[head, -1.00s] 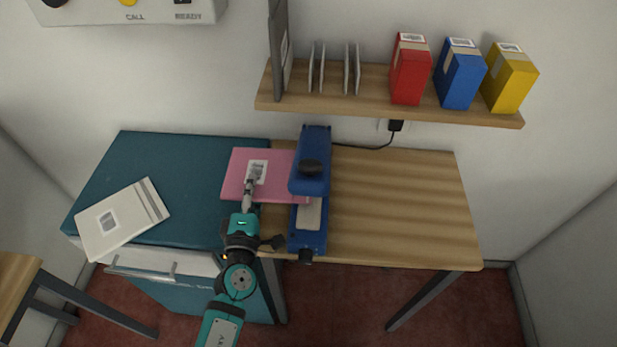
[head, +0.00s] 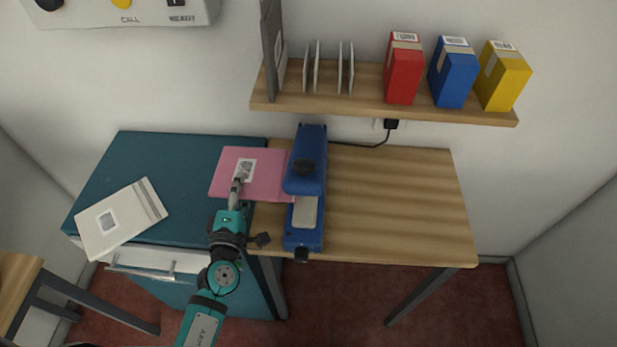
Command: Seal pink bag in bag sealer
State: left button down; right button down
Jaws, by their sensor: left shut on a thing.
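The pink bag (head: 222,174) lies flat across the right edge of the teal cabinet and the wooden table, with a white label on it. My left gripper (head: 238,182) is shut on the bag near its front edge, just below the label. The blue bag sealer (head: 306,176) stands on the table to the right of the bag. The bag's right edge reaches the sealer's left side; the sealer's upper arm hides whether any of it is between the jaws. My right gripper is not in view.
A white bag (head: 125,222) lies on the teal cabinet (head: 165,160) at left. A wall shelf (head: 365,108) above holds red, blue and yellow boxes and thin upright items. The table (head: 400,200) right of the sealer is clear. A cord runs to a wall plug.

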aim_at(217, 183)
pick_arm(q)
jog(key=shift+a+r, duration=0.1)
jog(key=shift+a, duration=2.55)
jog(key=shift+s, duration=0.1)
